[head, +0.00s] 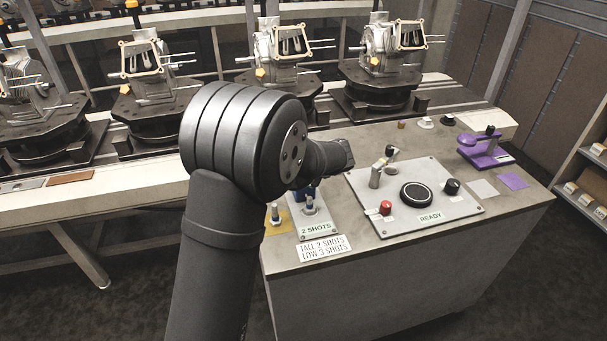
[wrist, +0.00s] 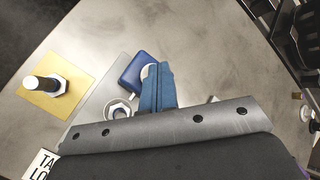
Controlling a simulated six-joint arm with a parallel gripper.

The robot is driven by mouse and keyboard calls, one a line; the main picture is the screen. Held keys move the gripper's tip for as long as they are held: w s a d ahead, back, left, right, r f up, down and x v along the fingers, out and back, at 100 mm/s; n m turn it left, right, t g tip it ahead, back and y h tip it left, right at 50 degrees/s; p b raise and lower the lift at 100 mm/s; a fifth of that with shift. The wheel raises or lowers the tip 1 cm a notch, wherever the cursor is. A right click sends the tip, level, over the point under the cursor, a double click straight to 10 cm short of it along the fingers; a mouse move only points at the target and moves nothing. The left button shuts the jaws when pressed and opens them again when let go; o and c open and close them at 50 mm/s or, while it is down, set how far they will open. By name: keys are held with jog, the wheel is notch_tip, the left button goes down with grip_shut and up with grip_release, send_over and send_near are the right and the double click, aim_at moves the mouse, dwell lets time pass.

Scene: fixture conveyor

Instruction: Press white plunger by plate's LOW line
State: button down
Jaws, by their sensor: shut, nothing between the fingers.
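In the wrist view my gripper (wrist: 157,84) has its blue fingers together, empty, over a blue pad (wrist: 138,72). A white rounded part (wrist: 149,70), perhaps the white plunger, shows beside the fingertips and is partly hidden by them. I cannot tell whether they touch. A pale hex fitting (wrist: 117,109) stands on the grey plate (wrist: 97,103) just left of the fingers. In the head view my arm hides most of this spot. The sign (head: 323,247) there reads "TALL 2 SHOTS, LOW 3 SHOTS".
Right of my arm, a panel (head: 355,184) marked "READY" carries a black round button (head: 416,194) and a red knob (head: 385,208). A purple device (head: 483,151) stands farther right.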

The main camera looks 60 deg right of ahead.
jog(key=shift+r, duration=0.95)
jog(key=shift+r, duration=2.5)
notch_tip(320, 180, up, 4)
jog(key=shift+f, duration=0.1)
dwell(0.5)
jog(key=shift+f, duration=0.15)
jog(key=shift+f, duration=4.25)
jog(key=shift+f, duration=0.1)
